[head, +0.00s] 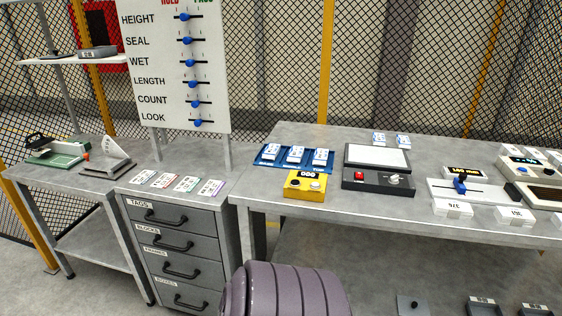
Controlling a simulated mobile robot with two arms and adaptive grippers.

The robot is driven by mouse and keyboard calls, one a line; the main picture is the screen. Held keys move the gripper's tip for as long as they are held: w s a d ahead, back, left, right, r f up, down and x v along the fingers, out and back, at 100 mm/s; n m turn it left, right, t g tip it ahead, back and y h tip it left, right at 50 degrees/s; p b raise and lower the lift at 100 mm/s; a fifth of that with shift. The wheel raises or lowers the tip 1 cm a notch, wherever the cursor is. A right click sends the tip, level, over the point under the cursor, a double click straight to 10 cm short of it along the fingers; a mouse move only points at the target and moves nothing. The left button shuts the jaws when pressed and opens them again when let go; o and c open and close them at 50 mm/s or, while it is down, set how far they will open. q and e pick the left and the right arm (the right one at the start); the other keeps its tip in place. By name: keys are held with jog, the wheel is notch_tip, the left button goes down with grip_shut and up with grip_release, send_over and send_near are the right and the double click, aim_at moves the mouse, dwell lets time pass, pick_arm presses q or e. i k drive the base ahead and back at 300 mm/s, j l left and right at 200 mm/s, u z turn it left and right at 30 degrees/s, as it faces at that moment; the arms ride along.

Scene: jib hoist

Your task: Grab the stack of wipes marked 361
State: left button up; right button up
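A white stack of wipes (515,216) lies on the right-hand grey table, near its front edge. Its front label appears upside down and seems to read 361. A similar white stack (453,208) lies to its left, with an upside-down label that seems to read 376. Neither of my grippers is in view, and nothing is seen touching the stacks.
Behind the stacks is a pale device with a blue knob (460,184). Left along the table are a black-and-white box with a red button (378,180), a yellow counter (305,185) and a blue tray (256,158) of small packs. A drawer cabinet (182,217) stands left.

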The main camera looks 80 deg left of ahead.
aim_at(508, 215)
jog(key=u, duration=3.25)
jog(key=l+z, duration=0.45)
jog(key=l, duration=0.15)
jog(key=l+z, duration=0.45)
jog(key=l, duration=0.2)
jog(key=i+l+z, duration=0.15)
jog(key=l+z, duration=0.3)
jog(key=l, duration=0.15)
